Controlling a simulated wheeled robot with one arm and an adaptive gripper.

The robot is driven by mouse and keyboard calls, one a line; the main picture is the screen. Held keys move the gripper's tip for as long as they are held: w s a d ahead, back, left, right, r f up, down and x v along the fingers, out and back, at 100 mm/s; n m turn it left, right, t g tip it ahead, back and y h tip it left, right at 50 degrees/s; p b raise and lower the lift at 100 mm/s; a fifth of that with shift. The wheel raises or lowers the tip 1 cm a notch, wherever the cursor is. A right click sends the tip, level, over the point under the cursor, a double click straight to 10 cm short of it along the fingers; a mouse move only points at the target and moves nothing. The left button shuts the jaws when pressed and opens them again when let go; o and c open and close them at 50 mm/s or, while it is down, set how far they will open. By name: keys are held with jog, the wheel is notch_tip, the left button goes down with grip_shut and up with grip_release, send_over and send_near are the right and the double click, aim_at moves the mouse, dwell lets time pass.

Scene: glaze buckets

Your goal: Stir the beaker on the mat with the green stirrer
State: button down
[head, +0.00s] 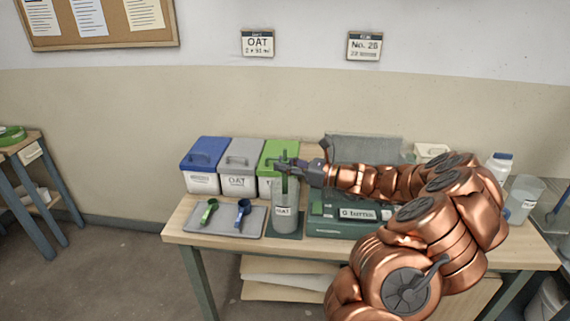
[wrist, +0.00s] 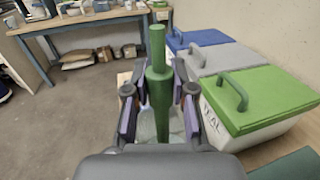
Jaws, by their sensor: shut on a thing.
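The green stirrer (wrist: 158,85) stands upright between the fingers of my gripper (wrist: 158,98) in the wrist view, and my gripper is shut on it. In the head view my gripper (head: 290,168) holds the stirrer (head: 284,187) over the beaker (head: 284,217). The beaker is a tall grey, see-through cylinder with a white label, standing on a dark green mat (head: 298,238). The stirrer's lower part goes down at the beaker's mouth; how deep it reaches is hard to tell. In the wrist view the beaker is mostly hidden below the fingers.
Blue-lidded (head: 203,177), grey-lidded (head: 239,180) and green-lidded (head: 268,158) buckets stand behind the beaker. A grey tray (head: 222,231) with a green scoop (head: 209,211) and a blue scoop (head: 243,212) lies left. A green box (head: 325,229) stands close right. A clear container (head: 524,198) stands far right.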

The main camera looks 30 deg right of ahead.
jog(key=shift+s+a, duration=0.3)
jog(key=shift+w+d+r+p, duration=0.1)
jog(key=shift+w+d+p, duration=0.35)
jog(key=shift+w+p, duration=0.05)
jog(key=shift+w+d+p, duration=0.3)
jog(key=shift+w+d, duration=0.15)
jog(key=shift+w, duration=0.05)
jog(key=shift+s+a, duration=0.1)
jog(key=shift+s, duration=0.05)
jog(key=shift+s+a, duration=0.75)
jog(key=shift+s, duration=0.05)
